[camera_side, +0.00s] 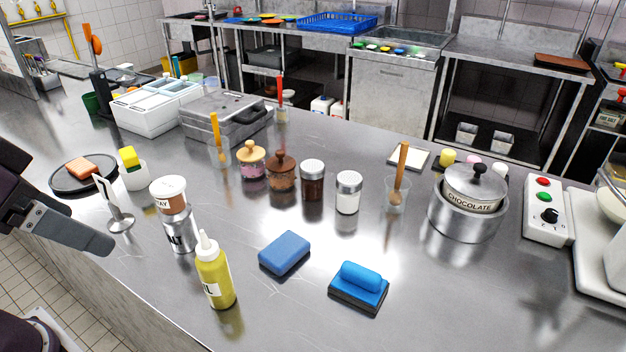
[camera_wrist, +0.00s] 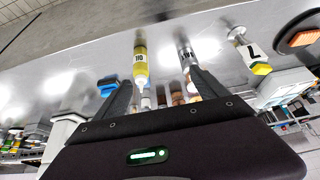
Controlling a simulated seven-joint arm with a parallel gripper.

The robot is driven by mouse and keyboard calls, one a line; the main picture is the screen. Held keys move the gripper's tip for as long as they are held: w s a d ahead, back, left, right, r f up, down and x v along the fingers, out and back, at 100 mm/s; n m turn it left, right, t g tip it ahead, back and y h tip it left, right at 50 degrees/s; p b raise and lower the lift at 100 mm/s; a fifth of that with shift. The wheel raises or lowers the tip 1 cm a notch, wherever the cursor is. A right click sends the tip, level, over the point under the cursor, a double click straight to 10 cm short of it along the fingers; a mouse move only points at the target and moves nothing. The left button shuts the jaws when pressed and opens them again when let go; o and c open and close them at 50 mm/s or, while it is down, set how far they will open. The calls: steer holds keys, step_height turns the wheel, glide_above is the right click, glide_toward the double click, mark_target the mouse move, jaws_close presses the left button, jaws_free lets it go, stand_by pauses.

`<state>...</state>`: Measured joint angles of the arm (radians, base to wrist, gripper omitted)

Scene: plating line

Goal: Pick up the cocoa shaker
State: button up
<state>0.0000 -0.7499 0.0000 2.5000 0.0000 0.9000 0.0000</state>
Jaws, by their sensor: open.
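The cocoa shaker (camera_side: 312,182) looks to be the glass jar with dark brown powder and a metal lid. It stands upright mid-counter in the side view, between a brown wooden-lidded jar (camera_side: 282,172) and a shaker of white powder (camera_side: 348,193). My gripper (camera_side: 100,242) is at the left edge in the side view, well apart from the shaker. In the wrist view, which is upside down, my gripper (camera_wrist: 163,92) is open with nothing between its fingers. Several small jars show beyond the fingers, too small to tell which is the cocoa shaker.
An oil bottle (camera_side: 215,275), a salt can (camera_side: 180,230) and a cup (camera_side: 168,193) stand between my gripper and the jars. A blue sponge (camera_side: 285,253) and a blue-handled scrubber (camera_side: 359,287) lie in front. A glass with a wooden brush (camera_side: 397,195) and a chocolate pot (camera_side: 465,222) stand right.

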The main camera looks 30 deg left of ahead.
steer(key=c, duration=0.6)
steer(key=shift+o, duration=0.2)
steer(key=m+t+h, duration=0.3)
steer(key=t, duration=0.4)
glide_above(303, 177)
steer(key=f, duration=1.2)
steer(key=shift+w+f, duration=0.15)
steer(key=shift+w, duration=0.15)
step_height(303, 177, down, 7)
steer(key=shift+w+d, duration=0.15)
steer(key=shift+t+h, duration=0.3)
steer(key=x, duration=0.5)
steer(key=shift+f, duration=0.3)
